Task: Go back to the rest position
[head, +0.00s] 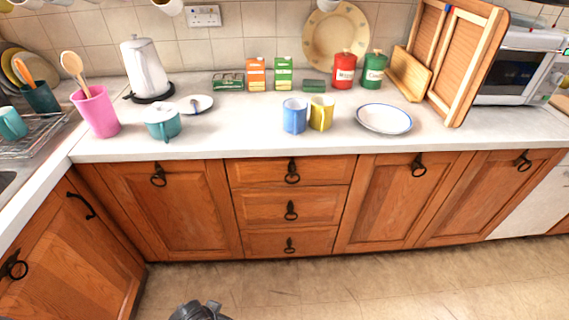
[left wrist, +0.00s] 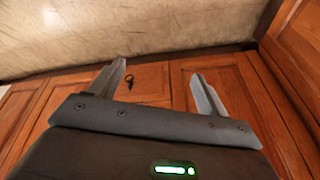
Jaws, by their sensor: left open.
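My left gripper (left wrist: 160,72) shows in the left wrist view with its two grey fingers spread apart. It is open and nothing is held between the fingers. Beyond the fingers are wooden cabinet fronts (left wrist: 155,95) with a dark handle (left wrist: 130,82). The fingers appear clear of the wood, but the exact distance cannot be told. In the head view a small dark part of mine shows at the bottom edge; I cannot tell which part. My right gripper is not in view.
A white counter (head: 245,135) runs above wooden cabinets (head: 185,205). On it stand a pink cup (head: 97,112), a teal pot (head: 162,122), blue (head: 294,117) and yellow (head: 321,113) mugs and a white bowl (head: 384,119). The floor (head: 400,290) in front is clear.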

